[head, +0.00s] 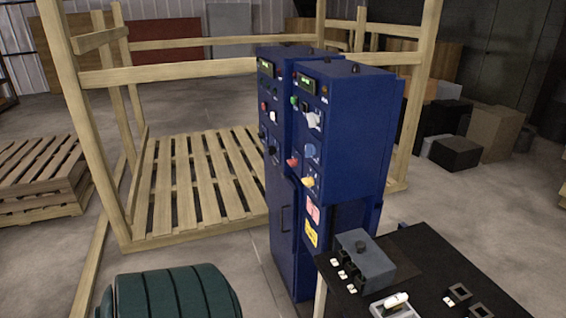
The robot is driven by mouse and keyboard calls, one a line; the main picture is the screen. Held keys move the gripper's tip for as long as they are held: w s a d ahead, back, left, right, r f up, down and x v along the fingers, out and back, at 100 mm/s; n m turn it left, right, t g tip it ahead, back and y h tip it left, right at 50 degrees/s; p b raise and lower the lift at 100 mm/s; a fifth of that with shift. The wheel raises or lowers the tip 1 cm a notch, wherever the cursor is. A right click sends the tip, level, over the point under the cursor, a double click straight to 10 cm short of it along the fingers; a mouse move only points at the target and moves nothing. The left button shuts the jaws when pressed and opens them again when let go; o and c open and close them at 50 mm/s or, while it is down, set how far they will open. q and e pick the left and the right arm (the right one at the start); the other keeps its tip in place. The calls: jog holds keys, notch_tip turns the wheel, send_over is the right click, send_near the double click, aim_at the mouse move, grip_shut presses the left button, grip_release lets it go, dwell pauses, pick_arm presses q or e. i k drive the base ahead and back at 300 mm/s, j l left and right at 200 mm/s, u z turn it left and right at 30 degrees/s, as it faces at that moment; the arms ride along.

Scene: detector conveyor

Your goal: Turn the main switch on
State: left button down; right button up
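A tall dark blue control cabinet (345,130) stands at the middle right in the head view, in two joined columns. Its front carries several buttons and knobs. On the right column are a white knob (312,119), a blue knob (312,151) and a yellow knob (307,182). A red knob (293,161) sits low, to the left of these. Small displays (306,83) at the top show lit green text. Which control is the main switch, and how it is set, I cannot tell at this size. Neither of my grippers is in view.
A black table (430,262) with a grey box (362,262) and small devices stands before the cabinet's right side. A dark green ribbed object (170,295) is at the bottom left. A wooden frame (195,190) stands behind; pallets (45,172) lie left.

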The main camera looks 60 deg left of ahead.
aim_at(292, 163)
jog(key=u, duration=1.85)
